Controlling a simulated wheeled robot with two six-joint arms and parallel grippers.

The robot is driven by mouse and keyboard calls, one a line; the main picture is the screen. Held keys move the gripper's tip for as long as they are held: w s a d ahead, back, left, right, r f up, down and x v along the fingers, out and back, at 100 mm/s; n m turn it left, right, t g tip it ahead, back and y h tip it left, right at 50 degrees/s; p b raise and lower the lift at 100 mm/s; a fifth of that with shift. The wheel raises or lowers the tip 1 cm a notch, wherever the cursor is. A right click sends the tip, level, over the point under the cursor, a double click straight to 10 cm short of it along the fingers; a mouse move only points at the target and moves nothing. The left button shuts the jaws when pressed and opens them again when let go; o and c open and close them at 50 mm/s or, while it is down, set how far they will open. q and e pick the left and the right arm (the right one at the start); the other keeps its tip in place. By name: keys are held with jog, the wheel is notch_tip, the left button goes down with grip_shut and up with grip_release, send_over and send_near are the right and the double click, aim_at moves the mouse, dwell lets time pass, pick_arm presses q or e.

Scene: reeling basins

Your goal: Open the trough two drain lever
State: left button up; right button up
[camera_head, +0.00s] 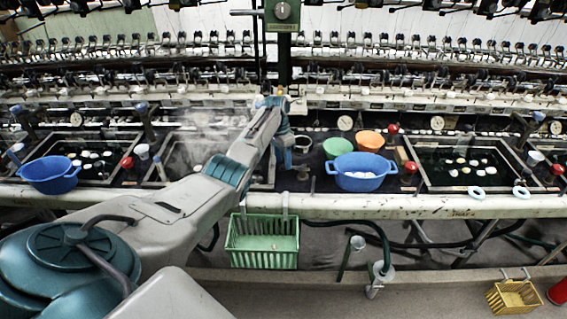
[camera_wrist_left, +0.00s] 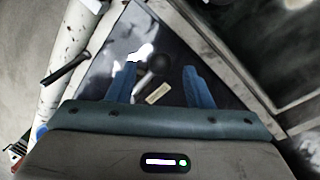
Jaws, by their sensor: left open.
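My left gripper (camera_head: 284,152) reaches over the basin bench, pointing down just left of the blue basin. In the left wrist view the same gripper (camera_wrist_left: 161,67) is open, with two blue fingers apart. A dark round-ended knob or lever (camera_wrist_left: 152,70) shows between the fingers, with a small pale label (camera_wrist_left: 158,94) beside it, too small to read. I cannot tell whether the fingers touch it. A second dark lever-like bar (camera_wrist_left: 66,69) lies by the pale front rail. My right gripper is not in view.
A blue basin (camera_head: 361,181), a green bowl (camera_head: 337,147) and an orange bowl (camera_head: 370,140) stand right of my gripper. A green basket (camera_head: 262,256) hangs below the rail (camera_head: 430,207). Another blue basin (camera_head: 48,185) stands at left. Reeling machinery fills the back.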

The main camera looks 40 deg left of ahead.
pick_arm(q)
notch_tip(320, 180, up, 9)
jog(key=a+b, duration=0.1)
jog(key=b, duration=0.1)
jog(key=shift+w+a, duration=0.3)
jog(key=shift+a, duration=0.05)
jog(key=shift+r, duration=0.1)
